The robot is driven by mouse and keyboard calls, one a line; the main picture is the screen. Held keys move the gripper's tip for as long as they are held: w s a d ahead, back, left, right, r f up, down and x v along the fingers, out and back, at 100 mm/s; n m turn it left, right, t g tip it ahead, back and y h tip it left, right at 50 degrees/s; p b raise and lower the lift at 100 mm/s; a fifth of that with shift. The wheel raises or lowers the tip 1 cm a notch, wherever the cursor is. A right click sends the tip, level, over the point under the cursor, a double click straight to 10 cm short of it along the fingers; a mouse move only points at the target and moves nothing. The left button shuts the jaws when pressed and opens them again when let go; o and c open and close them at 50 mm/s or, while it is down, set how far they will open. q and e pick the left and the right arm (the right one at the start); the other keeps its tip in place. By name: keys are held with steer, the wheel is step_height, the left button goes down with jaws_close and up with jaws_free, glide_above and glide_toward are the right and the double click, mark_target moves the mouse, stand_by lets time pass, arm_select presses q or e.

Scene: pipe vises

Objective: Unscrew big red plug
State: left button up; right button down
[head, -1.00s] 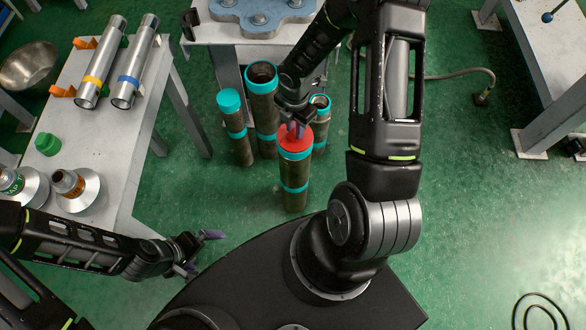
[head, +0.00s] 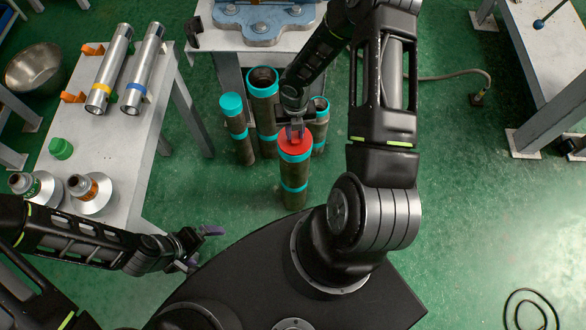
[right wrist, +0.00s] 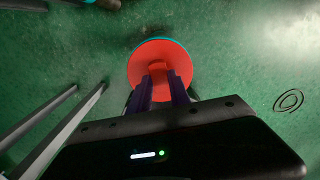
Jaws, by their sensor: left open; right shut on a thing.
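The big red plug (head: 295,146) sits on top of an upright brown pipe (head: 294,172) with teal bands, standing on the floor in front of my base. My right gripper (head: 295,133) is above the plug and shut on its raised middle part. In the right wrist view the red plug (right wrist: 160,66) appears as a round disc with both purple fingers (right wrist: 161,86) on either side of its grip, and a teal rim shows behind it. My left gripper (head: 201,247) is open and empty, low at the left, away from the pipes.
Several other teal-banded pipes stand close behind, including a teal-capped one (head: 232,106) and an open one (head: 263,84). A grey table (head: 120,150) at left holds two metal tubes, a green cap (head: 61,148) and bottles.

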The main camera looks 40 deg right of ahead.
steer(key=n, duration=0.1)
steer(key=n+p, duration=0.1)
steer(key=n, duration=0.1)
steer(key=shift+r+p, duration=0.25)
steer(key=shift+p, duration=0.05)
steer(key=shift+f+n, duration=0.1)
steer(key=shift+n, duration=0.6)
steer(key=shift+f+n, duration=0.15)
steer(key=shift+n, duration=0.15)
steer(key=c, duration=1.3)
jaws_free()
step_height(320, 180, up, 2)
steer(key=shift+r+p, duration=0.2)
steer(key=shift+p, duration=1.05)
steer(key=shift+f, duration=0.1)
